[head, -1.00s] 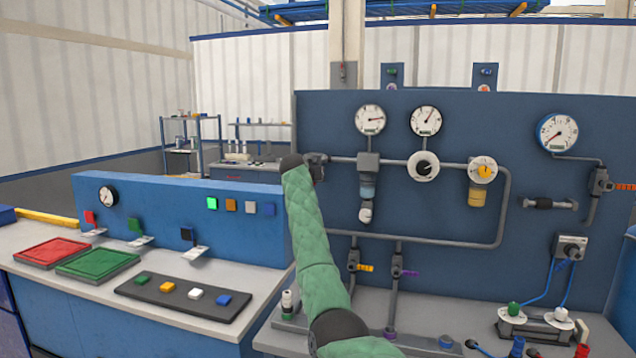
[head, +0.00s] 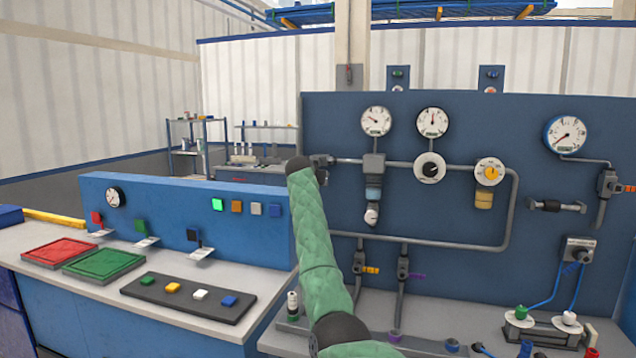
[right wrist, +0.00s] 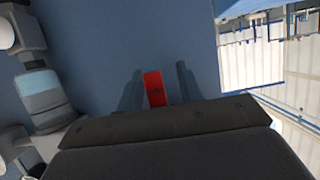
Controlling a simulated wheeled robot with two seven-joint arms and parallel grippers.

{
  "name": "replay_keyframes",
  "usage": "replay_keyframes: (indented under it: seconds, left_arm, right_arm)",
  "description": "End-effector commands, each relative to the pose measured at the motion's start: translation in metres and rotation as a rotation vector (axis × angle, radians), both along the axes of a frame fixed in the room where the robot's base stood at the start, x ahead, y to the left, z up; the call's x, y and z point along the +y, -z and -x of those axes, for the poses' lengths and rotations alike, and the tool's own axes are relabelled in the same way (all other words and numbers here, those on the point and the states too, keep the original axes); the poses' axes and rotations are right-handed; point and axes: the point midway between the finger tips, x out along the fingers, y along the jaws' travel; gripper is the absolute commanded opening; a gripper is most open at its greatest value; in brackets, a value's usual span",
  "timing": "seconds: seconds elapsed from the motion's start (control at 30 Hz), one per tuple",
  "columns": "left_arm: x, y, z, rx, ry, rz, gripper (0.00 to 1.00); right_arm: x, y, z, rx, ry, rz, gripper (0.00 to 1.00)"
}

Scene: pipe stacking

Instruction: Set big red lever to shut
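The red lever (right wrist: 153,88) shows in the right wrist view, nearly upright in the picture and slightly tilted, against the blue panel. My right gripper (right wrist: 158,87) has its two dark fingers apart, one on each side of the lever, with gaps between. In the head view my green-sleeved right arm reaches up to the left end of the upper pipe, by a dark valve body (head: 321,164). The arm hides the lever there, and the fingers cannot be made out. My left gripper is in neither view.
The blue panel (head: 470,125) carries round gauges (head: 376,121), grey pipes, and small orange (head: 371,270) and purple (head: 416,276) levers. A bench with red (head: 59,251) and green (head: 104,262) trays stands left. Glass filters hang right of the arm.

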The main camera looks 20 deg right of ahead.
Motion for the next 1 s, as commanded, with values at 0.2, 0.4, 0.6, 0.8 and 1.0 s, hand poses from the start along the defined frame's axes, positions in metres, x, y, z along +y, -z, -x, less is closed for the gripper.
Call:
replay_keyframes:
  seconds: [0.2,0.4,0.6,0.8,1.0]
  left_arm:
    - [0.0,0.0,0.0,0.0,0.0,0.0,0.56]
    - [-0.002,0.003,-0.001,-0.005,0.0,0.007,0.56]
    - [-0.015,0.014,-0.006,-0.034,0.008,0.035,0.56]
    - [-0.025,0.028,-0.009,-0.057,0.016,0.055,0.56]
    - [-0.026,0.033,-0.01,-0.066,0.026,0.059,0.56]
  right_arm:
    - [-0.001,-0.002,0.0,-0.002,0.001,0.002,0.37]
    - [0.004,-0.005,0.007,-0.004,0.0,0.001,0.37]
    - [0.021,-0.015,0.029,-0.006,-0.001,0.001,0.37]
    - [0.034,-0.025,0.05,-0.003,0.0,0.001,0.37]
    - [0.04,-0.03,0.059,-0.001,0.0,0.001,0.37]
